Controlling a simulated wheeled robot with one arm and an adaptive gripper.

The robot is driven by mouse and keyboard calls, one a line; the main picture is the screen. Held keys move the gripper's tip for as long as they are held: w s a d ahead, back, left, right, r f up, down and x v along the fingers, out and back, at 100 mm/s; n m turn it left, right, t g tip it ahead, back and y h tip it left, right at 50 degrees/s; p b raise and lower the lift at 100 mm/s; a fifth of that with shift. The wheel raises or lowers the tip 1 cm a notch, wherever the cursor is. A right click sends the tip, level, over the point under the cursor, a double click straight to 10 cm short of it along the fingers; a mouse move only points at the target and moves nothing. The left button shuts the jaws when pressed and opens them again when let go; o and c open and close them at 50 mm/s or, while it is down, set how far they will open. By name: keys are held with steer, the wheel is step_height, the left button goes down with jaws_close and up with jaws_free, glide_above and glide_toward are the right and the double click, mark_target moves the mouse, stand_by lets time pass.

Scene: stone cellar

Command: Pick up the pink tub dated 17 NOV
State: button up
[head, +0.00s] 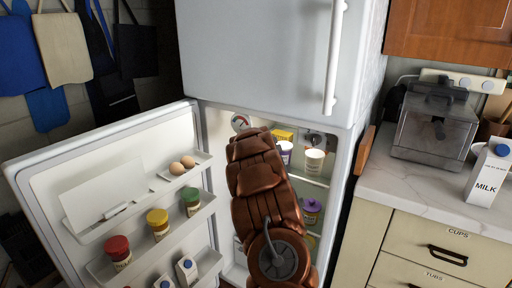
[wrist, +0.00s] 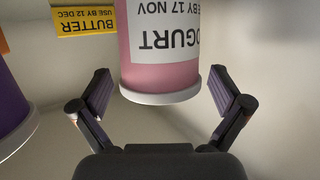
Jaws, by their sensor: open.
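The pink tub (wrist: 160,78) stands in the middle of the wrist view, upside down in that picture. Its white label reads "OGURT" and "BY 17 NOV", partly cut off at the edge. My gripper (wrist: 162,92) is open, with one dark finger on each side of the tub's near end and a gap on both sides. In the head view my copper-coloured arm reaches into the open fridge and hides the gripper and the pink tub.
In the wrist view a yellow butter box (wrist: 85,20) is behind left and a purple tub (wrist: 12,105) is close on the left. The open fridge door (head: 120,165) carries jars, eggs and cartons. A counter (head: 420,190) with a milk carton (head: 490,175) stands right.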

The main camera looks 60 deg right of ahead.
steer(key=c, duration=1.1)
